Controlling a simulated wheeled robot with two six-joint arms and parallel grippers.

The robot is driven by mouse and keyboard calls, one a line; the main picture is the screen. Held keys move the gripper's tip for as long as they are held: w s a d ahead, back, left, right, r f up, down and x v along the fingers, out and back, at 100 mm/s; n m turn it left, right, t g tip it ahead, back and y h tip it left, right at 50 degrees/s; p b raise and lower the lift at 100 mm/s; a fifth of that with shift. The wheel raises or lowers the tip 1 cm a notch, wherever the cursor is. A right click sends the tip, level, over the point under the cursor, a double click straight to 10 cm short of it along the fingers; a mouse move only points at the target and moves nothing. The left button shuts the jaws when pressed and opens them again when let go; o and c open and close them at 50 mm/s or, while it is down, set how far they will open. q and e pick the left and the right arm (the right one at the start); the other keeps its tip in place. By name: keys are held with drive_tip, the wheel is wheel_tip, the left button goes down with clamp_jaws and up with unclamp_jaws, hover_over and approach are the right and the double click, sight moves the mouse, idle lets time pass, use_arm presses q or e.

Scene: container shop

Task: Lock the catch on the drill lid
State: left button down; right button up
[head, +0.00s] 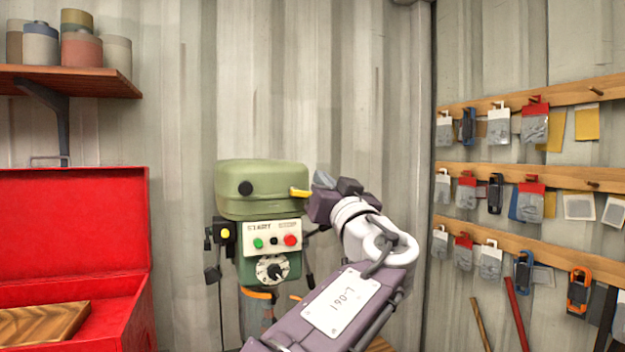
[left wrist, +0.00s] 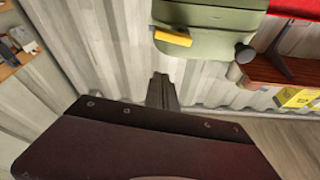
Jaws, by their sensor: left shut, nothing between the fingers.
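The drill has a green lid (head: 262,178) that sits down on its head, above a front panel with green and red buttons. A yellow catch (head: 299,193) sticks out at the lid's right side. In the left wrist view the lid (left wrist: 225,18) is at the top and the catch (left wrist: 172,37) lies at its near edge. My left gripper (head: 322,180) is shut and empty, just right of the catch. In the wrist view its fingertips (left wrist: 161,80) are below the catch, with a visible gap. My right gripper is in neither view.
An open red toolbox (head: 75,225) stands at the left, below a wooden shelf (head: 70,80) with several cans. A pegboard with wooden rails (head: 530,170) and hanging packets is on the right wall. Corrugated wall (head: 290,80) is clear above the drill.

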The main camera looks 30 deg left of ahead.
sight(304, 194)
use_arm(q)
drive_tip(key=w+a+p, duration=0.1)
drive_tip(key=a, duration=0.1)
drive_tip(key=w+a+f+p, duration=0.1)
drive_tip(key=w+a, duration=0.1)
drive_tip(key=shift+f, duration=0.15)
drive_tip(key=shift+s+d+f, duration=0.1)
drive_tip(key=shift+s+f, duration=0.05)
drive_tip(key=shift+f, duration=0.35)
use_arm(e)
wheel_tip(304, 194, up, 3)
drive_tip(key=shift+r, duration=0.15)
use_arm(q)
drive_tip(key=shift+w+f, duration=0.1)
drive_tip(key=shift+w, duration=0.1)
